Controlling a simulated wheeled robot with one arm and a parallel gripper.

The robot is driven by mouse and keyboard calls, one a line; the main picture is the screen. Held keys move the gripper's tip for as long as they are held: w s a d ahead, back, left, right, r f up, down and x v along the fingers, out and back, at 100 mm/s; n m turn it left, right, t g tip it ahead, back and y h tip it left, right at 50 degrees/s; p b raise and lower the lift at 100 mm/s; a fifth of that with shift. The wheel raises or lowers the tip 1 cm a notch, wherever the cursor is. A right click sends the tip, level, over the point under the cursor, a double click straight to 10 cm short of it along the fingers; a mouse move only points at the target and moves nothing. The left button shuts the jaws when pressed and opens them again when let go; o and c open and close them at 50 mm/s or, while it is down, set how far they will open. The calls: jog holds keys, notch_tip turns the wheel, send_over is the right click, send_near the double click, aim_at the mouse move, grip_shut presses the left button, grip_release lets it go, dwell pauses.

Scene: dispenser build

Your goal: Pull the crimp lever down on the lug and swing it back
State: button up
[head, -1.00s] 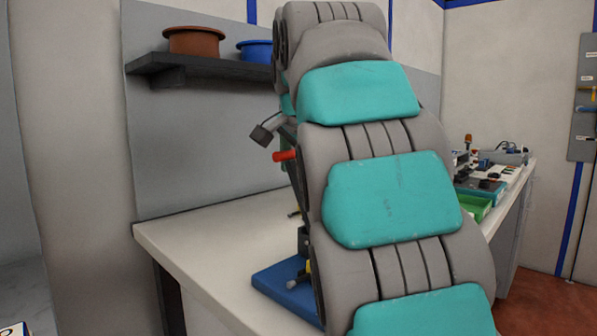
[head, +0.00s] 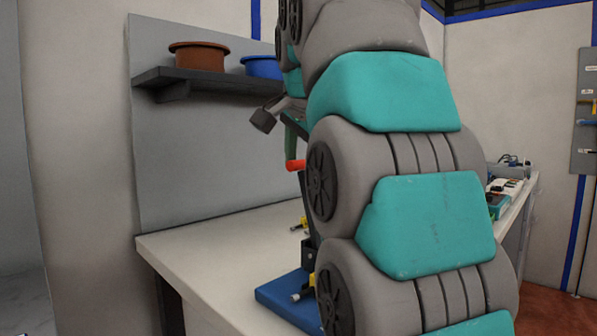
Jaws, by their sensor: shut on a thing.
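The crimp lever (head: 308,210) is a dark bar with a red grip (head: 295,165) at its top, standing nearly upright over the bench press. The press (head: 307,250) is dark and sits on a blue base plate (head: 285,302). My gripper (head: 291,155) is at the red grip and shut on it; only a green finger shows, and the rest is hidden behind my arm. A yellow and grey part (head: 302,291) lies low at the press. The lug cannot be made out; my arm covers the press's right side.
The white bench (head: 215,255) has free room left of the base plate. A dark shelf (head: 190,78) holds a brown bowl (head: 198,55) and a blue bowl (head: 260,66). Small equipment (head: 505,187) stands at the bench's far right.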

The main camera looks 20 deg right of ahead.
jog(key=s+a+b, duration=0.1)
jog(key=s+a, duration=0.1)
jog(key=s, duration=0.7)
jog(key=shift+a+f, duration=0.15)
jog(key=shift+a, duration=0.25)
